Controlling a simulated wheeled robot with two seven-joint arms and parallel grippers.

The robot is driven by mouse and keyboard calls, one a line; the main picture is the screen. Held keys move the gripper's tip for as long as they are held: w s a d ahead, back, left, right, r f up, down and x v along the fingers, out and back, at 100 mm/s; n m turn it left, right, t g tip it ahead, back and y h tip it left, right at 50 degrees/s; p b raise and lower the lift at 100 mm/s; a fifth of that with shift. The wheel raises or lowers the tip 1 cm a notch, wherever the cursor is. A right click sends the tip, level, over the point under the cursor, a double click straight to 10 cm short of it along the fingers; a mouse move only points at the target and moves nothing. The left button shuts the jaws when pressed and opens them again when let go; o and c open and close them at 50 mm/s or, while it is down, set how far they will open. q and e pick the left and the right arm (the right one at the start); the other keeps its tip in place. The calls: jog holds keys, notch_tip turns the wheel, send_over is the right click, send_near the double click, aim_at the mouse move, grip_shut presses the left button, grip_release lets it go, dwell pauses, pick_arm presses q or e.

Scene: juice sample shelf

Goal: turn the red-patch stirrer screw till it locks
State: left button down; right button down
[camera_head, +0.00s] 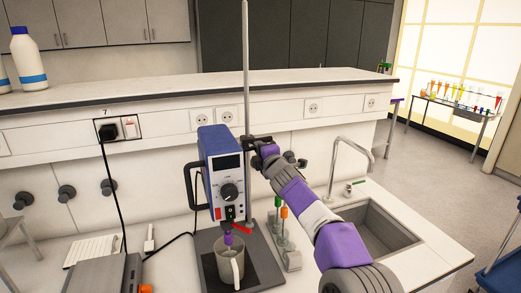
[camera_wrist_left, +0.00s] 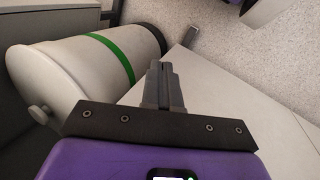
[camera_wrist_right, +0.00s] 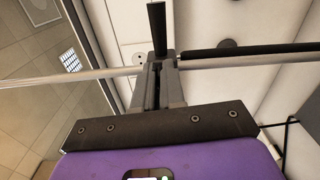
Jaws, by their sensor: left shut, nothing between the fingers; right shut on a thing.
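The blue stirrer (camera_head: 222,165) with a small red patch (camera_head: 217,213) low on its front hangs upright on a thin metal rod (camera_head: 245,60). My right gripper (camera_head: 257,147) is at the rod, just right of the stirrer's top. In the right wrist view its fingers (camera_wrist_right: 160,70) are shut on a dark screw (camera_wrist_right: 157,25) beside the rod; the gripped part is mostly hidden by the fingers. My left gripper (camera_wrist_left: 160,75) is shut and empty in the left wrist view, away from the stirrer, and is not in the head view.
A metal beaker (camera_head: 230,262) stands under the stirrer on a dark plate. Green- and orange-topped items (camera_head: 284,213) stand right of it, before the sink (camera_head: 385,232). A black cable (camera_head: 115,190) hangs at the left, near a grey device (camera_head: 105,275). A raised white shelf (camera_head: 190,85) runs behind.

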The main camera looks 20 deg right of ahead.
jog(key=shift+a+f+m, duration=0.25)
jog(key=shift+f+m, duration=0.1)
jog(key=shift+m, duration=0.25)
jog(key=c, duration=1.3)
grip_release()
jog(key=shift+o, duration=0.4)
jog(key=shift+r, duration=0.15)
jog(key=shift+d, duration=0.1)
jog(key=s+b, duration=0.5)
jog(key=s, duration=0.2)
jog(key=shift+s, duration=0.25)
